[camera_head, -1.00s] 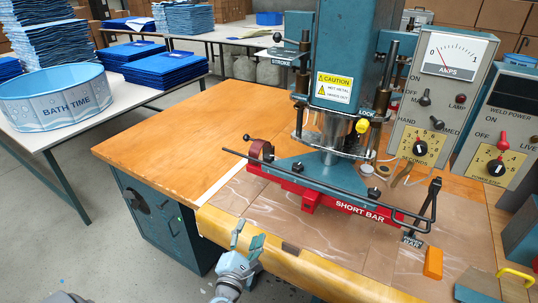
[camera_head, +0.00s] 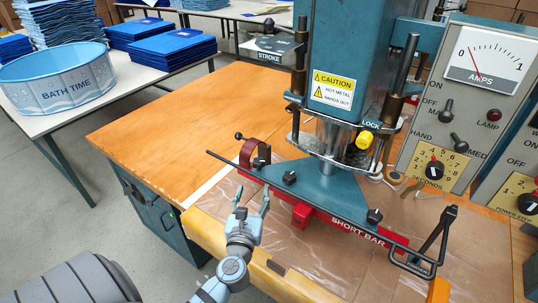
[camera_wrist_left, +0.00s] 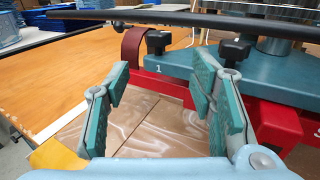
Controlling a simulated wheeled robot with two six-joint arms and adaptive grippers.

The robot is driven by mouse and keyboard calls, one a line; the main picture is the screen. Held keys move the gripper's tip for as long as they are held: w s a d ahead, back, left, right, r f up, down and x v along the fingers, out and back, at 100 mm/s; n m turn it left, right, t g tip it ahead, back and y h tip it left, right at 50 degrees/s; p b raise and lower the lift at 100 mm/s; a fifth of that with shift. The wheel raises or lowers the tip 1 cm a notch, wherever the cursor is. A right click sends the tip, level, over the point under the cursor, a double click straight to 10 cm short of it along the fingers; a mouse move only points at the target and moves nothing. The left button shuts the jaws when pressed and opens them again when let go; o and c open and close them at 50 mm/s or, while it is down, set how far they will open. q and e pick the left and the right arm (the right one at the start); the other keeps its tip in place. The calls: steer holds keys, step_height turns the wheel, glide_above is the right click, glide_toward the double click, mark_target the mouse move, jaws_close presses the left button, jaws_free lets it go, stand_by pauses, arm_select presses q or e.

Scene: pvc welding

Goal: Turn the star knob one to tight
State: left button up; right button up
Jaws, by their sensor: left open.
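Star knob one (camera_wrist_left: 157,42) is a black knob on the teal plate (camera_wrist_left: 190,68), above a white "1" in the left wrist view. In the head view it appears to be the leftmost knob (camera_head: 263,152) on the plate. A second black knob (camera_wrist_left: 235,50) stands to its right, partly behind a finger. My left gripper (camera_head: 252,200) is open and empty, in front of the red bar and short of the knob. In the wrist view the knob shows beyond the gap between its fingers (camera_wrist_left: 160,85). How tight the knob is cannot be told. My right gripper is out of view.
A dark rod (camera_head: 226,161) crosses in front of the knobs. The red short bar (camera_head: 340,219) runs along the plate's front edge. The welding press column (camera_head: 345,50) rises behind. The wooden table top (camera_head: 165,125) to the left is clear.

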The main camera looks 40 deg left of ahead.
mark_target(258, 166)
arm_select(q)
steer(key=x, duration=0.3)
steer(key=r+x, duration=0.1)
steer(key=x, duration=0.1)
steer(key=shift+a, duration=0.35)
steer(key=x, duration=0.2)
steer(key=b+x, duration=0.1)
steer(key=x, duration=0.4)
steer(key=shift+w+d+f, duration=0.15)
steer(key=shift+w+f, duration=0.05)
steer(key=shift+f, duration=0.15)
steer(key=shift+w+a+r, duration=0.15)
steer(key=shift+w+a, duration=0.15)
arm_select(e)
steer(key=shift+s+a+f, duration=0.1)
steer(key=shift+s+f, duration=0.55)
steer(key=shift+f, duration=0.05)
arm_select(q)
steer(key=shift+c, duration=0.6)
steer(key=c, duration=1.1)
steer(key=shift+o, duration=0.2)
